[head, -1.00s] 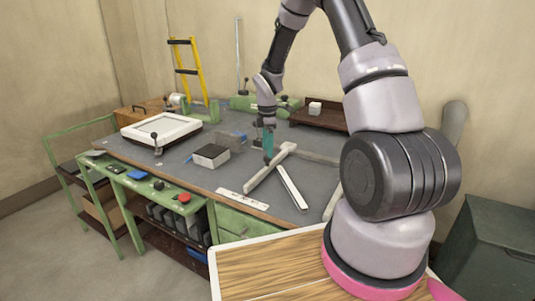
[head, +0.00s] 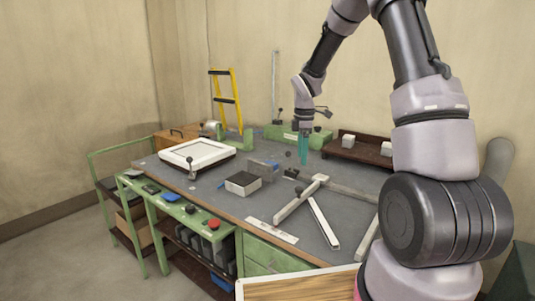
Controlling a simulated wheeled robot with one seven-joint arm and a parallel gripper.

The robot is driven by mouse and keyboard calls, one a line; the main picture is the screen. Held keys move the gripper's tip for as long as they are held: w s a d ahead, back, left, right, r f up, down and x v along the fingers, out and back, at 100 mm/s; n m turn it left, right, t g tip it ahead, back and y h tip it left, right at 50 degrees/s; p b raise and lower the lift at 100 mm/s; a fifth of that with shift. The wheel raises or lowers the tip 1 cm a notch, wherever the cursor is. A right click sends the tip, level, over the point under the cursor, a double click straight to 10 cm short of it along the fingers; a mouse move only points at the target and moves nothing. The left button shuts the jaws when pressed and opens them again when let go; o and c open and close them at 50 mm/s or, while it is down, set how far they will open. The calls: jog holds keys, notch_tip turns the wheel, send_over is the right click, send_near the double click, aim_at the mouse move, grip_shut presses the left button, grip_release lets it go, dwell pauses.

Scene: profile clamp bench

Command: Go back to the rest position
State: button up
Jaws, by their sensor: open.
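My gripper (head: 303,152) hangs from my arm above the back middle of the workbench (head: 215,203), with its teal fingers pointing down. It is open, and I see nothing held in it. Pale profile bars (head: 297,200) lie on the grey bench top in front of it and to its right, one crossing at an angle. The fingertips appear apart from the bars. How high they are above the bench is hard to tell.
A white frame (head: 197,154) lies at the left of the bench. A small black-and-white box (head: 243,183) sits near the middle. A brown shelf (head: 352,148) with white blocks stands at the back right. A yellow ladder (head: 226,101) leans behind. Red and dark buttons line the front.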

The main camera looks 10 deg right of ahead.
jog(key=s+r+m+t, duration=0.2)
jog(key=s+r+m, duration=0.35)
jog(key=r, duration=0.35)
jog(key=s+r+m+t, duration=0.1)
jog(key=s+r+m, duration=0.45)
jog(key=r, duration=0.35)
jog(key=s+r+m+t+y, duration=0.1)
jog(key=s+r+m+t, duration=0.1)
jog(key=s+m, duration=0.3)
jog(key=s+r+m+t+y, duration=0.1)
jog(key=s+r+m, duration=0.4)
jog(key=s, duration=0.7)
jog(key=shift+s+t, duration=0.15)
jog(key=shift+t, duration=0.35)
